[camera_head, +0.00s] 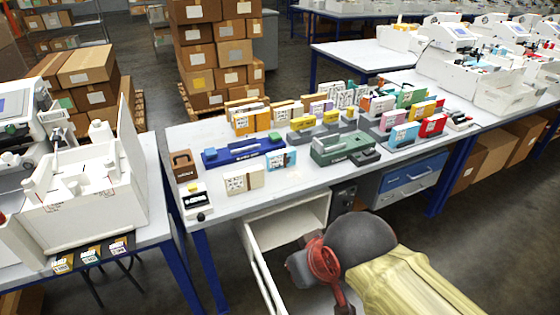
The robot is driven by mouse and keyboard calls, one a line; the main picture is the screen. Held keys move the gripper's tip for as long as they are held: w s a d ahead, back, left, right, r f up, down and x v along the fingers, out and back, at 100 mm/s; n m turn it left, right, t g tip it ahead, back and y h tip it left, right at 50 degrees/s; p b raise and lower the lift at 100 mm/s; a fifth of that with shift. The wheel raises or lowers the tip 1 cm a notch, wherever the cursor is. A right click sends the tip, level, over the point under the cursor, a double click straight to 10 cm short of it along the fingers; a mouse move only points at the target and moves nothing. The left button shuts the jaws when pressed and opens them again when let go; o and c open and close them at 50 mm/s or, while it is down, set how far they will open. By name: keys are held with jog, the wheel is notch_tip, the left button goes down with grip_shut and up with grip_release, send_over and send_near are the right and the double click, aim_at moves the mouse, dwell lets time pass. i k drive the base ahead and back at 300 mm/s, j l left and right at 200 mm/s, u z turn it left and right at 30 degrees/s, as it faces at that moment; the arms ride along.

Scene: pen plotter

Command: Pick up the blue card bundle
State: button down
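A light blue card bundle (282,161) with a white printed label stands near the front edge of the white table, right of a cream bundle. A second light blue bundle (404,134) stands among coloured bundles farther right; I cannot tell which of the two the task names. Neither is held. My arm shows at the bottom, with a pale yellow link, a dark joint and a red part, in front of the table. I cannot make out any gripper fingers.
A cream bundle (244,180), a blue tray (243,149) and a dark green holder (343,147) stand near the light blue bundle. An open white drawer (262,268) juts out below the table, beside my arm. A white machine (85,195) stands left.

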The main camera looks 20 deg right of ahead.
aim_at(282, 159)
jog(key=k+l+z, duration=0.2)
jog(key=k, duration=0.45)
jog(key=j+z, duration=0.2)
jog(key=z, duration=1.9)
jog(key=j+z, duration=0.1)
jog(key=j, duration=0.35)
jog(key=k+j+z, duration=0.1)
jog(key=j, duration=0.35)
jog(key=k+j, duration=0.1)
jog(key=j, duration=0.35)
jog(key=k+j+z, duration=0.15)
jog(key=j, duration=0.3)
jog(key=j+z, duration=0.1)
jog(key=j, duration=0.35)
jog(key=k+j+z, duration=0.1)
jog(key=j, duration=0.35)
jog(key=i+j, duration=0.1)
jog(key=j, duration=0.45)
jog(key=i, duration=0.05)
